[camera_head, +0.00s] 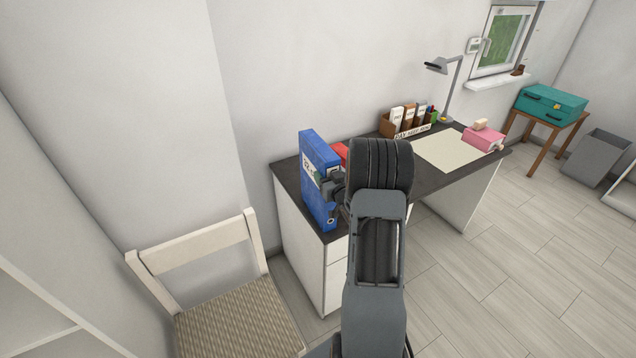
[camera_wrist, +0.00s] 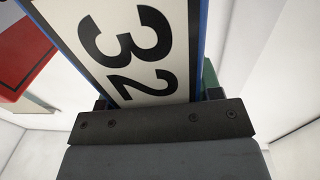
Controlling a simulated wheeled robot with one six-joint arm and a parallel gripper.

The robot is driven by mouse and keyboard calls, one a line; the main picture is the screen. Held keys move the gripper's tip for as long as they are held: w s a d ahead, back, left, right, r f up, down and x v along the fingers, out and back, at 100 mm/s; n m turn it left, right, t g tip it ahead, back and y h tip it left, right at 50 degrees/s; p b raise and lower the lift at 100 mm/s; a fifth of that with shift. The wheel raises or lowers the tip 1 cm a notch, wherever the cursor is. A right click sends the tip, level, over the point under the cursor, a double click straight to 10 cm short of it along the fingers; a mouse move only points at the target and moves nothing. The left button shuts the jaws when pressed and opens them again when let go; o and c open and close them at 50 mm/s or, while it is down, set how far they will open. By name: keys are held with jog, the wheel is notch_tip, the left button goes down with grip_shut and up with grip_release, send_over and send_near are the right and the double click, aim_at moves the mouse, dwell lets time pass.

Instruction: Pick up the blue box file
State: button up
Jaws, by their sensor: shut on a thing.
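The blue box file (camera_head: 319,156) stands upright at the left end of the dark desk top (camera_head: 289,179), with a white label on its spine. My gripper (camera_head: 334,186) reaches it from the right and is shut on it. In the wrist view the box file's white label (camera_wrist: 130,40) with a black "32" fills the space just beyond my gripper (camera_wrist: 155,105). The fingertips are mostly hidden. I cannot tell whether the file's base touches the desk.
A red object (camera_head: 341,151) is close behind the file. A desk organiser (camera_head: 388,126), a lamp (camera_head: 452,88), a pale mat (camera_head: 440,150) and a pink box (camera_head: 483,139) are farther along the desk. A chair (camera_head: 198,253) stands at the lower left.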

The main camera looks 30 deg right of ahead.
grip_shut()
jog(key=shift+r, duration=0.1)
